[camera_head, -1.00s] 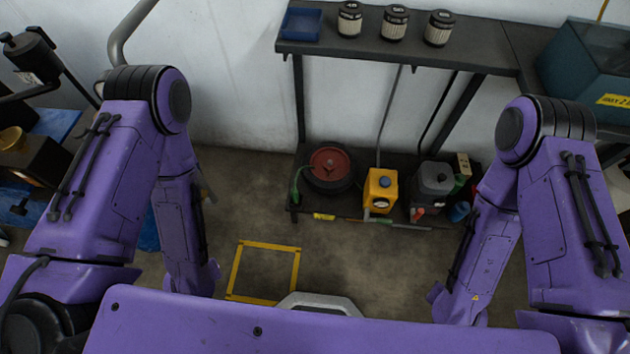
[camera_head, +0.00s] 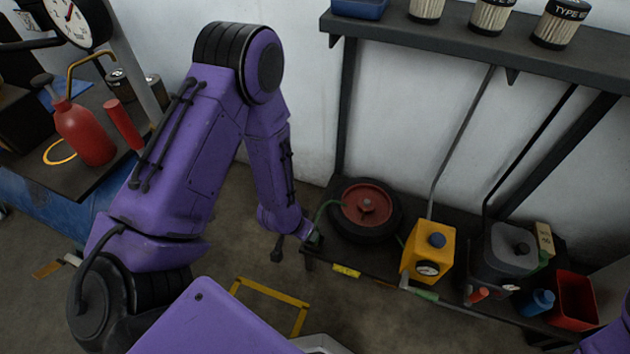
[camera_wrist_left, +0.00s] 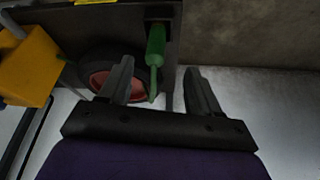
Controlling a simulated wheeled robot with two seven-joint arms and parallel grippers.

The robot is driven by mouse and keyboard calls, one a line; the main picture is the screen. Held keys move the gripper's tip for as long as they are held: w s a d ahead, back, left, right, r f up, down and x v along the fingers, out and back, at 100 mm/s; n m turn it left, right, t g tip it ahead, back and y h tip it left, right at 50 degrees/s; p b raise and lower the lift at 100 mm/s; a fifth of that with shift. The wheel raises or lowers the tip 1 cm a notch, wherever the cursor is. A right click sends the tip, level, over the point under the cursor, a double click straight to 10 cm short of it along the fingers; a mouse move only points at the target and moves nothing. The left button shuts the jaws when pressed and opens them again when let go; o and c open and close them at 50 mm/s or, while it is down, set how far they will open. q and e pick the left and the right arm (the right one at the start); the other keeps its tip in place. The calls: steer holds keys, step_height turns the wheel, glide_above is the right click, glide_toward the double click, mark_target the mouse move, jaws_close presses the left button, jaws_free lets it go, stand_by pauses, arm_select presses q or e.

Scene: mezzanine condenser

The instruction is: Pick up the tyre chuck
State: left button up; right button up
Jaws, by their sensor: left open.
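The tyre chuck (camera_wrist_left: 155,45) shows in the left wrist view as a green handle with a thin stem, at the end of the dark lower shelf. In the head view a green hose (camera_head: 325,207) curves beside the red-hubbed wheel, and the chuck is mostly hidden behind my gripper. My left gripper (camera_head: 296,246) is at the shelf's left front corner. In the wrist view its open fingers (camera_wrist_left: 158,70) point toward the chuck, which lies between them in the picture. I cannot tell whether they touch it. My right gripper is out of view.
The wheel (camera_head: 365,209) lies on the lower shelf (camera_head: 352,262), beside a yellow unit (camera_head: 429,254) and a dark grey can (camera_head: 508,250). An upper shelf (camera_head: 450,42) overhangs them. A red bottle (camera_head: 84,132) stands on the left bench.

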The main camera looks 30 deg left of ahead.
arm_select(q)
steer(key=shift+m, duration=0.3)
steer(key=b+x, duration=0.1)
steer(key=x, duration=0.2)
steer(key=b+x, duration=0.2)
steer(key=x, duration=0.2)
steer(key=b+x, duration=0.1)
steer(key=x, duration=0.3)
steer(key=shift+w+d+b, duration=0.25)
steer(key=shift+w+b, duration=0.15)
steer(key=shift+w, duration=0.05)
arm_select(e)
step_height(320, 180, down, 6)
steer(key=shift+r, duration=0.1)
arm_select(q)
steer(key=c, duration=1.1)
